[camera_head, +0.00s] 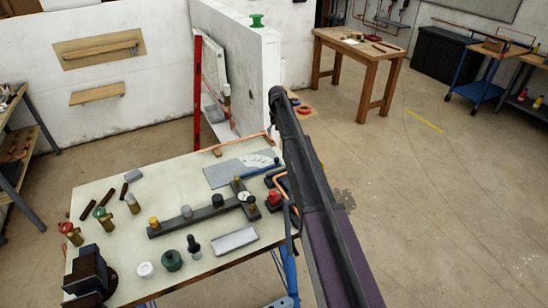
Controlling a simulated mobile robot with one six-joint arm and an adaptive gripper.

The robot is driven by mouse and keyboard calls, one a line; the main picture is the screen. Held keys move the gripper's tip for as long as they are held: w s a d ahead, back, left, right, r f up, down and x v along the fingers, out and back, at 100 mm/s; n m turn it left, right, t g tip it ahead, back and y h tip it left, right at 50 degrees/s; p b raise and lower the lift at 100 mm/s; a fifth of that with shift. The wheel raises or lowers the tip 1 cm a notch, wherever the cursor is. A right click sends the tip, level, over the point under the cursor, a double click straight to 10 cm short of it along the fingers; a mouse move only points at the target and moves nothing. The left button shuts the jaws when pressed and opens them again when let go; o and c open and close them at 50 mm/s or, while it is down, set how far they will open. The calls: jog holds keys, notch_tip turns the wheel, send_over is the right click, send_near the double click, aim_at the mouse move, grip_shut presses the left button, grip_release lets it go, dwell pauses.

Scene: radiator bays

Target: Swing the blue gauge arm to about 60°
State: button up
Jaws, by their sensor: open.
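A flat grey plate (222,176) lies on the cream workbench top. A pale dial face with small marks sits at its right end. A thin blue gauge arm (265,168) lies across the lower part of this dial, nearly level in the picture, its right end close to my dark arm. The scale marks are too small to read. My arm comes up from the lower right and covers the bench's right edge. My gripper cannot be made out; my own arm seems to hide it.
Just below the plate are a dark bar with knobs (205,213) and bent copper pipe. The workbench (140,190) also holds valves, a vise, small pots and a grey block (234,240). A white partition (235,45) stands behind. The floor to the right is open.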

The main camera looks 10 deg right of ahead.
aim_at(277, 159)
jog(key=shift+a+f, duration=0.1)
jog(key=shift+f, duration=0.1)
notch_tip(277, 159, down, 13)
jog(key=b, duration=1.3)
jog(key=shift+s+f+b, duration=0.1)
jog(key=shift+f+b, duration=0.05)
jog(key=shift+b, duration=0.25)
